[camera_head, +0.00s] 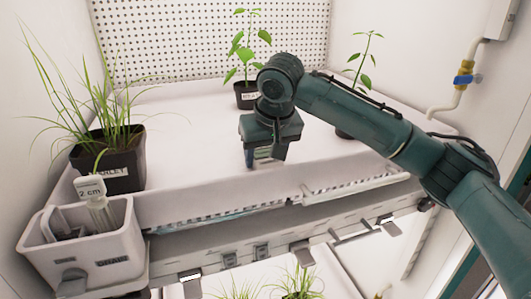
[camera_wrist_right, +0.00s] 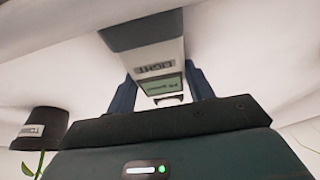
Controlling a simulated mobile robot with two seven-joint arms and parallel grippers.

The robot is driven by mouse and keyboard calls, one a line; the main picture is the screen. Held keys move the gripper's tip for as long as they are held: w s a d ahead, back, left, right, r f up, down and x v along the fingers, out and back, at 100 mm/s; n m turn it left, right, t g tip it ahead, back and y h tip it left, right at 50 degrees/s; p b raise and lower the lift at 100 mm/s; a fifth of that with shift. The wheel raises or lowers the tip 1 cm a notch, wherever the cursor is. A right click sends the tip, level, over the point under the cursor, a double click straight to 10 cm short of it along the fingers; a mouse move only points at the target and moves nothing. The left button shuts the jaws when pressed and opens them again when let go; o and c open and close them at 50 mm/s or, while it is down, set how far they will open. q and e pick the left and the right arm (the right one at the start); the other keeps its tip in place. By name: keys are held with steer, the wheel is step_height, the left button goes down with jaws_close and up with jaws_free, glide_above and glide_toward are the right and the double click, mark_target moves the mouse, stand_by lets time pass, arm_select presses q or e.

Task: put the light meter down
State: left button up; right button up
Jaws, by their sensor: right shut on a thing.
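In the right wrist view the light meter (camera_wrist_right: 150,45) is a grey and dark box with a LIGHT label and a small green screen, held between the two fingers (camera_wrist_right: 163,92). I cannot tell whether its lower end touches the tray. My left gripper is not in view.
A grassy plant in a black pot (camera_head: 125,165) stands at the left. A pepper-like plant's pot (camera_head: 246,96) stands at the back, and another pot (camera_head: 343,134) is partly behind my right arm. A white drain box (camera_head: 115,245) hangs at the front left. Tray surface between the pots is clear.

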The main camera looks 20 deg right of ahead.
steer(key=o, duration=1.2)
steer(key=shift+f, duration=0.1)
arm_select(q)
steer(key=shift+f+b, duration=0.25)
steer(key=shift+b, duration=0.45)
arm_select(e)
steer(key=v, duration=1.2)
steer(key=shift+s, duration=0.1)
